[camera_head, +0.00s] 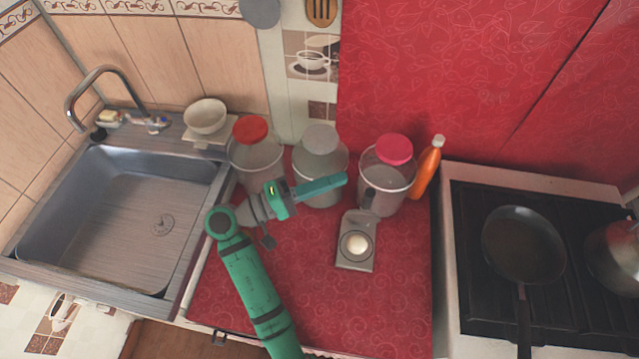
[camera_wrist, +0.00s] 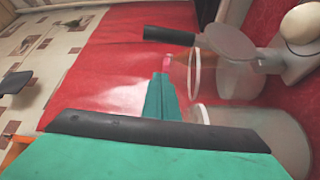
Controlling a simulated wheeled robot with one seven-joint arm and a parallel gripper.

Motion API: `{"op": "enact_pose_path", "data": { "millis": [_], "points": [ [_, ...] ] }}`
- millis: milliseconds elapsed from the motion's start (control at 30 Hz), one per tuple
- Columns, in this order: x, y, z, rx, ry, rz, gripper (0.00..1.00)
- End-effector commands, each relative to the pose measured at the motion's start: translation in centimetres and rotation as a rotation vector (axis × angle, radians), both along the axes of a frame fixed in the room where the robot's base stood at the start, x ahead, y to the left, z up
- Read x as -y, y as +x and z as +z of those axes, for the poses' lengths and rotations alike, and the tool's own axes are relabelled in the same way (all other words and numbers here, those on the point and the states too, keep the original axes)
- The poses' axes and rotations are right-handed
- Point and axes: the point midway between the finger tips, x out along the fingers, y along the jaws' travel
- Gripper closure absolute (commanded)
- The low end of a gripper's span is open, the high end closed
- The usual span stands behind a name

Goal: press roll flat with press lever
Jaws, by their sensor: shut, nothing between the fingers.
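The press (camera_head: 347,263) stands on the red counter, with a grey base. The cream roll (camera_head: 356,245) lies on it, uncovered. The press's lever (camera_head: 368,200) is raised, with its dark handle tilted back towards the pink-lidded jar. In the wrist view a dark handle (camera_wrist: 168,35) and a grey round plate (camera_wrist: 228,42) show beyond the fingers, with a pale rounded thing, seemingly the roll (camera_wrist: 300,24), at the upper right. My gripper (camera_head: 344,179) is shut and empty. It points right in the head view, left of and behind the press, apart from the handle; its closed fingers (camera_wrist: 160,80) show in the wrist view.
Jars with red (camera_head: 250,129), grey (camera_head: 321,138) and pink (camera_head: 395,149) lids stand along the back. An orange bottle (camera_head: 427,172) stands beside them. A sink (camera_head: 110,215) lies left; a stove with a pan (camera_head: 523,245) lies right. The counter in front is clear.

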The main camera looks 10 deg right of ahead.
Motion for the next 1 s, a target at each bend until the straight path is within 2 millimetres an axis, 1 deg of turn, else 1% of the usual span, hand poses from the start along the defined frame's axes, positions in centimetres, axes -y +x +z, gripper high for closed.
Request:
{"op": "enact_pose_path", "data": {
  "millis": [33, 100, 267, 300, 400, 600, 1000],
  "points": [
    [1.1, 0.2, 0.1, 0.000, 0.002, -0.004, 1.00],
    [2.3, 0.5, 0.2, 0.000, 0.001, -0.004, 1.00],
    [5.0, 1.1, 0.4, -0.001, 0.000, -0.002, 1.00],
    [4.5, 0.2, 0.2, -0.002, 0.000, 0.003, 1.00],
    [4.3, -1.1, -0.1, -0.002, 0.000, 0.005, 1.00],
    [4.2, -2.5, -0.3, -0.002, 0.001, 0.004, 1.00],
    [4.2, -2.7, -0.3, 0.000, 0.000, 0.003, 1.00]
  ]
}}
